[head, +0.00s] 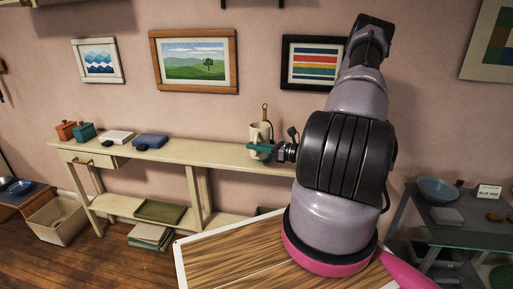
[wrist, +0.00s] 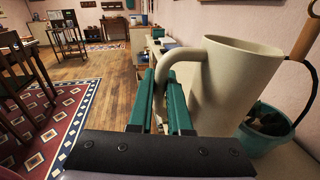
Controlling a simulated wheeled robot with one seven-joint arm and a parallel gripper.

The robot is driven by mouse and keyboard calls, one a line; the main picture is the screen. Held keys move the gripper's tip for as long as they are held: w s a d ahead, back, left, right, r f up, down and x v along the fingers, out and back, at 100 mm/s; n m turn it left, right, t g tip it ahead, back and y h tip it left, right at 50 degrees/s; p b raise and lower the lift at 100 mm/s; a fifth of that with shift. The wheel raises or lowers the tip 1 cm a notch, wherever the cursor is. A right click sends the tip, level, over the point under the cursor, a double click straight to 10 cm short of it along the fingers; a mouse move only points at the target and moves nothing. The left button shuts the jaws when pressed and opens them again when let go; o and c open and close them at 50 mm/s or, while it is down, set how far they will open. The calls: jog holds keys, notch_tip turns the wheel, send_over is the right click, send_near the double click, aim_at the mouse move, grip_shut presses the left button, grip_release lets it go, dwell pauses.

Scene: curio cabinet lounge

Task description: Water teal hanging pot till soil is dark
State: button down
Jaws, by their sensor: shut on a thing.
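My gripper (head: 266,149) has teal fingers and is shut on the handle of a cream mug-like jug (head: 260,132), above the right part of the cream console table. In the wrist view the fingers (wrist: 168,92) close on the handle, and the jug (wrist: 236,82) stands to their right, roughly upright. A teal pot (wrist: 258,150) with a dark hanger strap shows behind the jug at the right edge, partly covered by it. The pot's contents (wrist: 268,122) look dark and lumpy; I cannot tell how wet the soil is. The pot is not clearly visible in the head view.
The console table (head: 190,152) runs along the wall, with small boxes (head: 84,131) and a blue item (head: 150,140) at its left. A glass side table (head: 463,241) with a blue bowl (head: 438,189) stands at right. Framed pictures (head: 194,61) hang above.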

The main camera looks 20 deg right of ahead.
aim_at(257, 133)
jog(key=m, duration=0.1)
jog(key=r+m, duration=0.1)
jog(key=m, duration=0.1)
jog(key=shift+w+d+r+g, duration=0.3)
jog(key=shift+w+g, duration=0.05)
jog(key=shift+g, duration=0.05)
jog(key=shift+w+d+r+m, duration=0.2)
jog(key=shift+w+r+m, duration=0.1)
jog(key=shift+r+m, duration=0.25)
jog(key=shift+w+d+r+m, duration=0.15)
jog(key=shift+w+r+m, duration=0.15)
jog(key=shift+m, duration=0.35)
jog(key=shift+w+d+r+m+g, duration=0.2)
jog(key=shift+r+m, duration=0.15)
jog(key=shift+r, duration=0.15)
jog(key=shift+w+d+r+m+g, duration=0.1)
jog(key=shift+r+m+g, duration=0.1)
jog(key=shift+r+m, duration=0.25)
jog(key=shift+w+d+r+m, duration=0.2)
jog(key=shift+r+m, duration=0.1)
jog(key=shift+r, duration=0.2)
jog(key=shift+w+d+r+m, duration=0.1)
jog(key=shift+w+r+m, duration=0.2)
jog(key=shift+r, duration=0.15)
jog(key=shift+w+d+r+m, duration=0.15)
jog(key=shift+r+m, duration=0.15)
jog(key=shift+r, duration=0.2)
dwell(3.7)
